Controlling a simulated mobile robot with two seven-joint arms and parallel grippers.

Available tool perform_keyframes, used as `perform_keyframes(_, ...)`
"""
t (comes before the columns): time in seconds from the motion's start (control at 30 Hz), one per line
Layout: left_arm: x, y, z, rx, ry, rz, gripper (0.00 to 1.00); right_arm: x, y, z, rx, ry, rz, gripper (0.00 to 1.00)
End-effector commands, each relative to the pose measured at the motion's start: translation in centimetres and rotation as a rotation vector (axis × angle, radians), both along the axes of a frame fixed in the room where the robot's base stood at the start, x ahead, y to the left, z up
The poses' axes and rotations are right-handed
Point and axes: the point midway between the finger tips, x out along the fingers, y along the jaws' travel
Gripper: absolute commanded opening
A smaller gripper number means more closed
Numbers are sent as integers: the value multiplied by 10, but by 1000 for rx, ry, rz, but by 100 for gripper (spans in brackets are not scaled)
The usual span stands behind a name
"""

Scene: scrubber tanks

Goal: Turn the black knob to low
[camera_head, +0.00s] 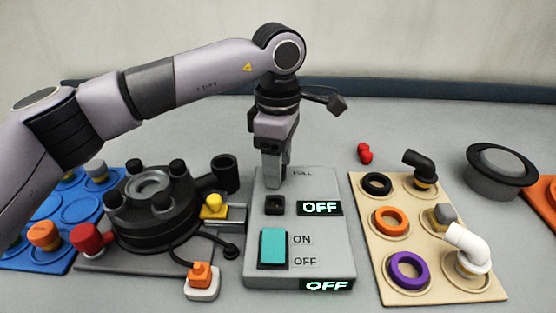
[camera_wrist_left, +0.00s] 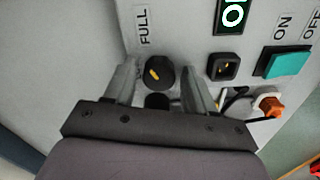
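The black knob (camera_wrist_left: 157,73) with a short yellow mark shows in the left wrist view, near the FULL label. Its mark lies slanted. In the head view my gripper hides the knob. My left gripper (camera_head: 274,183) points down at the top of the grey control panel (camera_head: 335,245). In the left wrist view its two fingers (camera_wrist_left: 160,90) stand open on either side of the knob, with a gap on each side. A second dark round shape (camera_wrist_left: 157,101) shows just below the knob there. I see no LOW label. My right gripper is not in view.
The panel has a black socket (camera_head: 275,206), a teal ON/OFF switch (camera_head: 273,248) and two displays reading OFF. A black round tank unit (camera_head: 150,215) with a cable stands close at left. A beige board (camera_head: 440,280) with rings and pipe elbows lies at right.

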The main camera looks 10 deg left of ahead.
Motion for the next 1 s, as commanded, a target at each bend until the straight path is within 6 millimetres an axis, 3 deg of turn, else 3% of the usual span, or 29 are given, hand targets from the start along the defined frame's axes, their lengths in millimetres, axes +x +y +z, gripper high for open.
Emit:
perform_keyframes(0.03,0,0,0,0,0,0,36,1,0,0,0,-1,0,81)
perform_keyframes(0.13,0,0,0,0,0,0,6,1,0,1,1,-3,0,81)
perform_keyframes(0.57,0,0,1,1,1,73,6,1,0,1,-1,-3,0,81)
perform_keyframes(1.0,2,1,1,1,1,432,6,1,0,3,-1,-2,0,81)
